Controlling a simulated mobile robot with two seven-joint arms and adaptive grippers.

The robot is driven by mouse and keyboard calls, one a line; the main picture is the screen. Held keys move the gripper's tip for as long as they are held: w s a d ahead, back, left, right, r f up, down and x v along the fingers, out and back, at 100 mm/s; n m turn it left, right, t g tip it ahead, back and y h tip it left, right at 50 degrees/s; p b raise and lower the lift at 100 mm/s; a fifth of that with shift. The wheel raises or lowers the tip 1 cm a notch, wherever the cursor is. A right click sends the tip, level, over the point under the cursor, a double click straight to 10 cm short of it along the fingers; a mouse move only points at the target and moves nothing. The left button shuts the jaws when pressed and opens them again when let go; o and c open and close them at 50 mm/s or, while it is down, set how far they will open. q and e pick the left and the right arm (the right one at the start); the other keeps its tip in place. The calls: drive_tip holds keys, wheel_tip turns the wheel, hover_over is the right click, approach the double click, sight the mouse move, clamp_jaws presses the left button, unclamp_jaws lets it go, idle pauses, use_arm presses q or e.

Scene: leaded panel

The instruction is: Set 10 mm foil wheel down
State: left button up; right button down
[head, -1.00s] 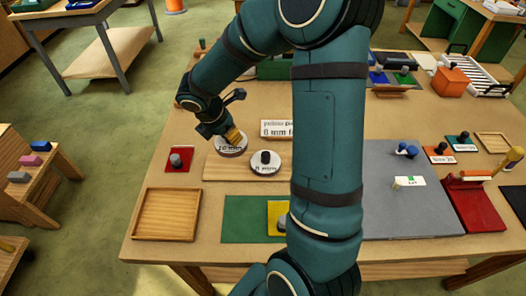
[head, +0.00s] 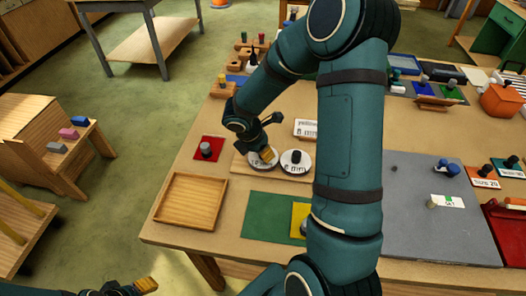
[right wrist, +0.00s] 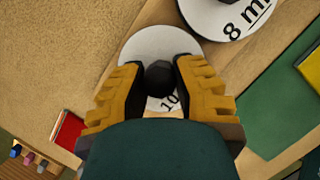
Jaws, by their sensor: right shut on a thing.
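The 10 mm foil wheel (head: 259,159) is a pale disc with a black knob, at the left part of a low wooden board (head: 272,175). My right gripper (head: 268,151) is shut on its knob from above. In the right wrist view the yellow fingers (right wrist: 160,85) flank the dark knob, and the disc (right wrist: 160,43) shows "10". The wheel is at or just above the board; I cannot tell if it touches. The 8 mm wheel (head: 296,166) sits close on its right. My left gripper (head: 145,285) is partly seen at the bottom left; its jaw state is unclear.
A red square with a grey-knobbed piece (head: 206,149) lies left of the board. An empty wooden tray (head: 190,201) and a green mat (head: 268,215) lie in front. A label stand (head: 306,129) stands behind. My right arm hides the table's middle.

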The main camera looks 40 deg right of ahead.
drive_tip(key=shift+r, duration=0.1)
drive_tip(key=c, duration=0.9)
unclamp_jaws()
drive_tip(key=shift+f, duration=0.2)
drive_tip(key=shift+o, duration=0.2)
drive_tip(key=shift+a+r, duration=0.1)
drive_tip(key=shift+r, duration=0.45)
drive_tip(key=p+v, duration=0.2)
drive_tip(key=v, duration=0.9)
drive_tip(key=shift+r, duration=0.15)
drive_tip(key=shift+s, duration=0.15)
